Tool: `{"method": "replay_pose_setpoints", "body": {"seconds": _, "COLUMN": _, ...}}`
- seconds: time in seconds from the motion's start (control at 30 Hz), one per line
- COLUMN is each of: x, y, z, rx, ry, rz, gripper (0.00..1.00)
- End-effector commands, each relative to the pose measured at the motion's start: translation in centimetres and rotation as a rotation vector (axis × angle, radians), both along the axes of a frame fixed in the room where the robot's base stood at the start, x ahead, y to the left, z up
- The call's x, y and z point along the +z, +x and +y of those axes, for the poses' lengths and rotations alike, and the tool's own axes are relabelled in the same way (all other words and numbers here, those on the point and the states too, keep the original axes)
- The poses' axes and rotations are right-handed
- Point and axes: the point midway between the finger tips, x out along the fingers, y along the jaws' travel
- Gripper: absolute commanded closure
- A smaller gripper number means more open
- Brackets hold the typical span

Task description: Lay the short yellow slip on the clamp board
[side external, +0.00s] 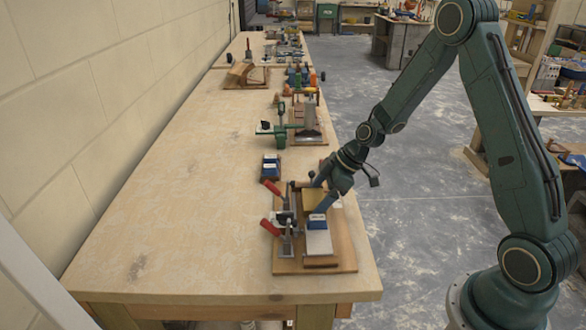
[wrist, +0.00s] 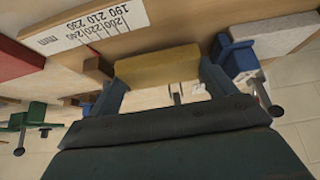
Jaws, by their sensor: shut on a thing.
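The short yellow slip (wrist: 155,67) is held between the two fingers of my gripper (wrist: 162,80) in the wrist view. In the side view the slip (side external: 312,197) shows as a small yellow patch between the fingers of my gripper (side external: 322,193), low over the far half of the clamp board (side external: 343,254). I cannot tell whether it touches the board. Two red-handled clamps (side external: 272,228) stand along the board's left side. A blue piece (side external: 317,221) sits on a pale grey block (side external: 318,242) at the near end, close beside my gripper's near finger.
In the wrist view a white millimetre scale (wrist: 88,27) lies beside the slip. Beyond the board are a small blue-topped item (side external: 271,166) and a green clamp (side external: 280,132) on the bench. The bench (side external: 190,200) is bare on the left, along the wall.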

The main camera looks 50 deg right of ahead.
Motion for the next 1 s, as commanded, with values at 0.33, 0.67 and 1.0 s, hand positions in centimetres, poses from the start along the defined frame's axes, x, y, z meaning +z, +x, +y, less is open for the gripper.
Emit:
{"method": "replay_pose_setpoints", "body": {"seconds": 0.33, "x": -0.79, "y": 0.02, "z": 0.01, "rx": 0.001, "ry": -0.001, "rz": -0.002, "gripper": 0.49}}
{"method": "replay_pose_setpoints", "body": {"seconds": 0.67, "x": -1.1, "y": -0.01, "z": -0.01, "rx": 0.0, "ry": -0.001, "rz": -0.001, "gripper": 0.08}}
{"method": "replay_pose_setpoints", "body": {"seconds": 1.0, "x": -0.9, "y": 0.0, "z": -0.01, "rx": 0.0, "ry": -0.001, "rz": -0.001, "gripper": 0.08}}
